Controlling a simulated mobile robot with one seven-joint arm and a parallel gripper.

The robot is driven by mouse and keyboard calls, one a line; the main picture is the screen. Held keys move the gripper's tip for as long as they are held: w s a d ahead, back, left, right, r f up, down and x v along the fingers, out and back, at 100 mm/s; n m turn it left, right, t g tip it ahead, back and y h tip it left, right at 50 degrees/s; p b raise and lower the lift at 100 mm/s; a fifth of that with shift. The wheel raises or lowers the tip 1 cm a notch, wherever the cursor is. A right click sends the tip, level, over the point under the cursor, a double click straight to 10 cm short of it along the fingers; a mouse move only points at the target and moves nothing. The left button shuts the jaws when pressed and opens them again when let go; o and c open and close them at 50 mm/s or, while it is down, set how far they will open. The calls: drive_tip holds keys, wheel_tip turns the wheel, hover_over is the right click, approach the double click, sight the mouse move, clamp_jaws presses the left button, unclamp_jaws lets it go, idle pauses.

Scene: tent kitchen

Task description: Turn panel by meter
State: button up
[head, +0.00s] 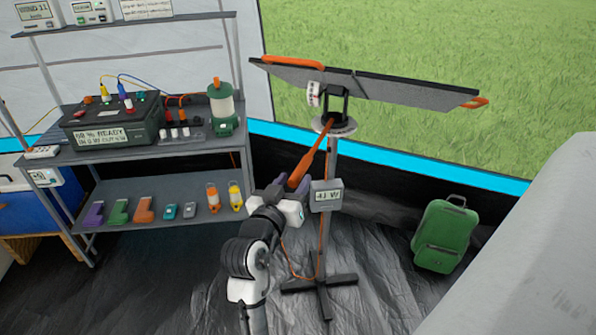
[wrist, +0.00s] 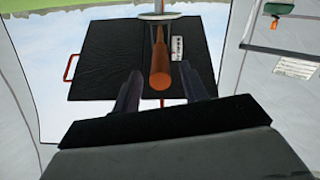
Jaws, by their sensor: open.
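The solar panel (head: 400,90) is a dark, tilted slab on a pole stand, with orange grips at its ends. Its dark underside (wrist: 105,60) fills the middle of the wrist view. An orange lever (head: 313,157) slopes down from the round mount (head: 335,127) under the panel. The meter (head: 326,196) is a grey box on the pole; its display seems to read about 41 W. My gripper (head: 288,190) is at the lever's lower end, left of the meter. In the wrist view, my open fingers (wrist: 160,80) stand either side of the orange lever (wrist: 160,50); contact is unclear.
A shelf rack (head: 150,155) at the left holds a power station (head: 112,122), a green lantern (head: 223,105) and several small items. A green suitcase (head: 445,236) stands at the right. The stand's crossed feet (head: 320,285) spread on the floor. A pale bulky surface (head: 530,240) fills the lower right.

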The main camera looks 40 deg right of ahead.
sight(298, 174)
drive_tip(key=shift+p+x, duration=0.3)
drive_tip(key=shift+x, duration=1.6)
clamp_jaws()
